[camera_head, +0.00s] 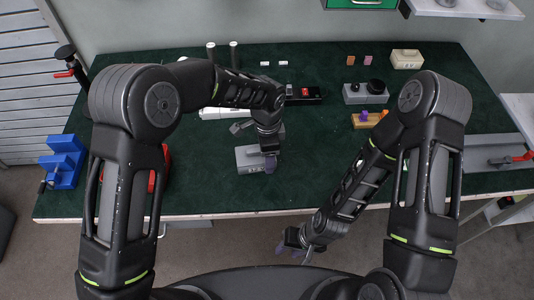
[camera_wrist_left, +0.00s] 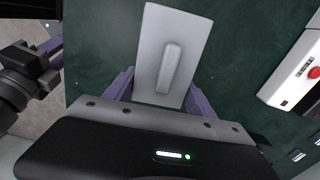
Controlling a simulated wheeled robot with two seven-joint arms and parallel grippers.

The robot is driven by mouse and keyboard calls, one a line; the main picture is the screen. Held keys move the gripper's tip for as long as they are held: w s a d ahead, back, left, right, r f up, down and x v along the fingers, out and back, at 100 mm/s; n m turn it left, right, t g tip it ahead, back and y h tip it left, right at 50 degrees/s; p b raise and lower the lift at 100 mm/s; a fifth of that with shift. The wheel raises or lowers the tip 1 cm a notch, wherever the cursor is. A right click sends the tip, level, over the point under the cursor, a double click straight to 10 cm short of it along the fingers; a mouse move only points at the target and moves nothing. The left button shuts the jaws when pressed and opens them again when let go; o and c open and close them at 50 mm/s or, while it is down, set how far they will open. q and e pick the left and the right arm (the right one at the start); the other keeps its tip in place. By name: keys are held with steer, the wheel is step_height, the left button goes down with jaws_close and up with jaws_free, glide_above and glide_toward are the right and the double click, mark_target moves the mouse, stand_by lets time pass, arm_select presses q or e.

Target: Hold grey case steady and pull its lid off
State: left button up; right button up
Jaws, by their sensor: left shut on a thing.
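The grey case (camera_head: 249,160) sits on the green table top near the front edge. In the left wrist view its light grey lid (camera_wrist_left: 155,75) shows as a flat plate with a raised grip ridge in the middle. My left gripper (camera_head: 269,160) is at the case from above, its purple fingers on either side of it, shut on it. The seam between lid and case is hidden. My right gripper (camera_head: 295,252) is off the front edge of the table, away from the case, with its fingers apart and nothing between them.
Behind the case lie a black device with a red part (camera_head: 304,93) and a white device (camera_head: 215,113). To the right are a grey box with black knobs (camera_head: 365,93) and a yellow block tray (camera_head: 367,121). The front-right table is fairly clear.

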arm_select(q)
steer(key=c, duration=0.6)
steer(key=o, duration=1.4)
steer(key=shift+o, duration=0.2)
steer(key=shift+r, duration=0.1)
step_height(320, 180, up, 12)
